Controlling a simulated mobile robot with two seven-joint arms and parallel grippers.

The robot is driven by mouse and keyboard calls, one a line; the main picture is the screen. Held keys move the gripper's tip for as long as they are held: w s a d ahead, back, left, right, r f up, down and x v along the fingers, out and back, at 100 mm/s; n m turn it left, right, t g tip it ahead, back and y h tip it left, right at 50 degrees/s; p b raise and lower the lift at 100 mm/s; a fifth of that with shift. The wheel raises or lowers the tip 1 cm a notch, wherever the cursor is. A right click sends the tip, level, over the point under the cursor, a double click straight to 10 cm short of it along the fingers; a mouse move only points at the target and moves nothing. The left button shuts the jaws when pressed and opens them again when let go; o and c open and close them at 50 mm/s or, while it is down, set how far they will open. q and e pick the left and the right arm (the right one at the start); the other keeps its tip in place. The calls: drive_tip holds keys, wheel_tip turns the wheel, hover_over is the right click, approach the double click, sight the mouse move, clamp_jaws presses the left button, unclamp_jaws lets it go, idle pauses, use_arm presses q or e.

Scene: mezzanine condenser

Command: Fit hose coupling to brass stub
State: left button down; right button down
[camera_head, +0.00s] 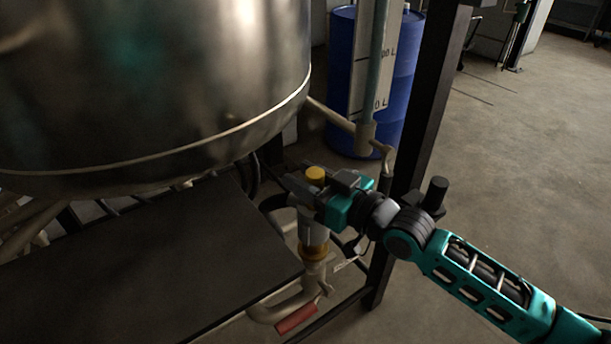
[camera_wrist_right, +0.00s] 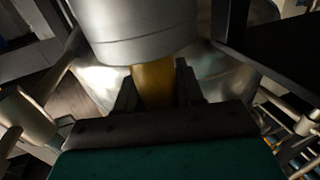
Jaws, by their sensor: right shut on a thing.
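My right gripper (camera_head: 316,188) is shut on the yellow top of the hose coupling (camera_head: 314,228), a pale grey cylinder held upright. In the right wrist view the coupling's grey body (camera_wrist_right: 125,30) and yellow part (camera_wrist_right: 153,85) show, with the yellow between the dark fingers (camera_wrist_right: 155,92). Directly below the coupling is the brass stub (camera_head: 314,252), on a pale bent pipe. The coupling's lower end meets or overlaps the stub in the head view; I cannot tell whether it is seated. The stub is not clear in the wrist view. My left gripper is out of view.
A large steel vessel (camera_head: 150,85) overhangs at upper left. A dark flat tabletop (camera_head: 150,265) lies left of the pipe. A red handle (camera_head: 297,318) sits below the stub. A black post (camera_head: 425,105) and blue drum (camera_head: 342,70) stand behind. Open floor lies right.

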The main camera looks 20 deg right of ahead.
drive_tip(key=shift+f+b, duration=0.35)
drive_tip(key=shift+f, duration=0.25)
drive_tip(key=shift+f+b, duration=0.65)
drive_tip(key=shift+f, duration=0.35)
drive_tip(key=c, duration=0.7)
unclamp_jaws()
drive_tip(key=shift+o, duration=0.4)
drive_tip(key=shift+f, duration=0.15)
drive_tip(key=p+v, duration=0.2)
drive_tip(key=v, duration=1.1)
